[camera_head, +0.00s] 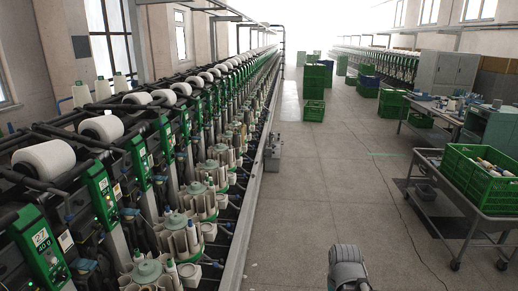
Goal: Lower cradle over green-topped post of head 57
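A long row of winding heads runs along the left, each with a green panel. The nearest panel (40,243) bears a white label that I cannot read surely, so I cannot tell which head is 57. White cones (44,160) lie in dark cradle arms (85,139) along the top; another cone (103,128) is just behind. Below are pale round magazines with grey-green tops (176,221), and slim upright posts with bluish or greenish tips (191,223). A grey rounded part of my arm shows at the bottom edge. My gripper is not in view.
A clear grey aisle floor (320,190) lies right of the machine. A small grey box unit (273,153) stands by its edge. At right, a trolley (493,203) carries a green crate (484,187); green crates (314,85) stand farther back. A thin cable crosses the floor.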

